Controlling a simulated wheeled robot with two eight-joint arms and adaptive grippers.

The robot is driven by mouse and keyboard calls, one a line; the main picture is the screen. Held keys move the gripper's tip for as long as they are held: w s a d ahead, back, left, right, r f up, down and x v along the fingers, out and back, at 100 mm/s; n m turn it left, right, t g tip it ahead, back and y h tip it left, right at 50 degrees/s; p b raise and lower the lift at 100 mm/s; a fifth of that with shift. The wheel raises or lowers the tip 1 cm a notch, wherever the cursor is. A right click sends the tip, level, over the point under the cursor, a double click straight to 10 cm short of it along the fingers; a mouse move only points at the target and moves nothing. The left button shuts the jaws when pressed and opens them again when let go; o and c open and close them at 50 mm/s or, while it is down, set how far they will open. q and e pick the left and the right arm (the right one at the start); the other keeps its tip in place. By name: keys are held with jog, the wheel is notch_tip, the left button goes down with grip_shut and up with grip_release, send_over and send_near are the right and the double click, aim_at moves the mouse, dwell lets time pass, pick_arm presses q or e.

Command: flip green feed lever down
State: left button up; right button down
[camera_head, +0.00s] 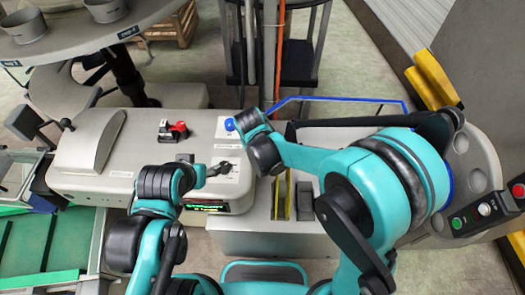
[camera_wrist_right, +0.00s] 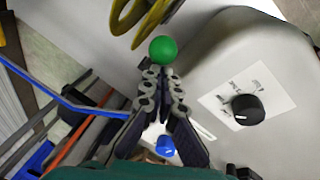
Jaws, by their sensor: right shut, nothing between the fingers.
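The green ball knob of the feed lever (camera_wrist_right: 163,49) shows in the right wrist view, just beyond the fingertips of my right gripper (camera_wrist_right: 161,76). The fingers are together with nothing between them. I cannot tell whether they touch the knob. The lever's stem is hidden. In the head view my right wrist (camera_head: 262,150) is over the machine and hides the green knob and the right fingers. My left gripper (camera_head: 208,172) is low over the machine's front, near a black rotary knob; its fingers are too small to read.
A blue ball knob (camera_head: 229,124) stands near my right wrist. The black rotary knob (camera_wrist_right: 248,108) sits on a white label. Yellow curved parts (camera_wrist_right: 145,18) lie close to the green knob. A blue bar frame (camera_head: 340,98) runs behind. A red-and-black switch (camera_head: 177,130) is further left.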

pick_arm(q)
notch_tip(320, 180, down, 9)
jog(key=b, duration=0.8)
notch_tip(320, 180, down, 3)
jog(key=b, duration=0.3)
jog(key=shift+r, duration=0.15)
jog(key=shift+s, duration=0.15)
pick_arm(e)
jog(key=s+f+t, duration=0.4)
jog(key=s+f, duration=0.3)
jog(key=f, duration=0.2)
jog(key=shift+f, duration=0.4)
pick_arm(q)
jog(key=shift+f, duration=0.2)
pick_arm(e)
jog(key=shift+s, duration=0.15)
jog(key=v, duration=1.2)
jog(key=shift+t, duration=0.3)
